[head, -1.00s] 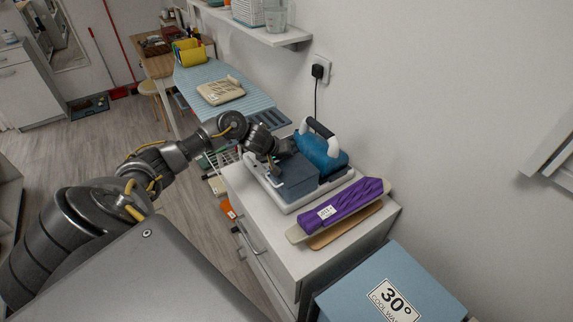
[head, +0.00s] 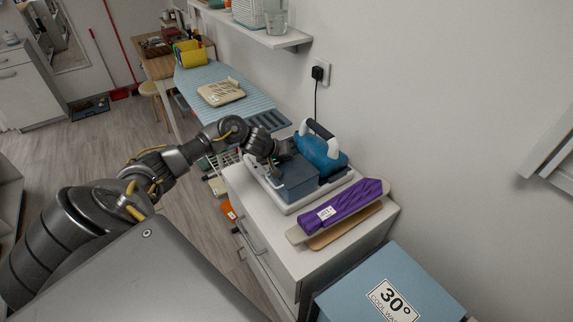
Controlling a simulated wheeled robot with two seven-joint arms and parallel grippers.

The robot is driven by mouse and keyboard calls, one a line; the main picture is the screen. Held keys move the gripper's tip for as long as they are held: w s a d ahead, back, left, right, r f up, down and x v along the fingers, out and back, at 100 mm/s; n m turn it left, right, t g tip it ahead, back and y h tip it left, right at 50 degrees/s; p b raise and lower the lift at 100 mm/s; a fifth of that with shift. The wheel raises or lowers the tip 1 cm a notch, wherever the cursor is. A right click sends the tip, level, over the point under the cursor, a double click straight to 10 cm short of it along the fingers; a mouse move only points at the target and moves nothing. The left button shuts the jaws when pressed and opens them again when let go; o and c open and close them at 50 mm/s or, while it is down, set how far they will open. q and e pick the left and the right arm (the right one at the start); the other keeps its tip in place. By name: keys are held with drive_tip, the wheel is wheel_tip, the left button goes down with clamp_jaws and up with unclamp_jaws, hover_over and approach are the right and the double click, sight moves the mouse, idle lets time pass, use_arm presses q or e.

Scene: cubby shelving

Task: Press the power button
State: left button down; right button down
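A blue steam iron (head: 319,152) with a dark and white handle sits on a white base (head: 329,187) on top of the white cabinet. A dark blue-grey box-shaped tank (head: 299,179) is at the front left of that base. My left gripper (head: 273,168) is at the left end of the base, close beside the tank. Its fingers are small and dark, so I cannot tell whether they are open or shut, or whether they touch. No power button can be made out; it may be hidden by the gripper. My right gripper is not in view.
A purple folded cloth item (head: 343,205) lies on boards at the cabinet's near end. A blue box (head: 365,286) marked 30° stands in front. A black plug (head: 317,72) with a cord is in the wall. A striped ironing board (head: 212,73) is behind.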

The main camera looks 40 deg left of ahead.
use_arm(q)
drive_tip(key=shift+s+d+f, duration=0.15)
drive_tip(key=shift+s+f, duration=0.15)
drive_tip(key=shift+f, duration=0.3)
drive_tip(key=shift+s+d+f, duration=0.15)
drive_tip(key=shift+s+f, duration=0.1)
drive_tip(key=shift+f, duration=0.35)
drive_tip(key=shift+r+p, duration=0.2)
drive_tip(key=shift+p, duration=0.4)
drive_tip(key=shift+f, duration=0.1)
drive_tip(key=shift+d+p, duration=0.1)
drive_tip(key=shift+p, duration=0.25)
drive_tip(key=shift+w+r+p, duration=0.1)
drive_tip(key=shift+r+p, duration=0.45)
drive_tip(key=shift+p, duration=0.1)
wheel_tip(320, 180, up, 5)
drive_tip(key=p, duration=0.5)
drive_tip(key=shift+w+r+p, duration=0.1)
drive_tip(key=shift+p, duration=0.2)
drive_tip(key=shift+w+a+r+p, duration=0.1)
drive_tip(key=shift+a+r+p, duration=0.1)
drive_tip(key=shift+p, duration=0.15)
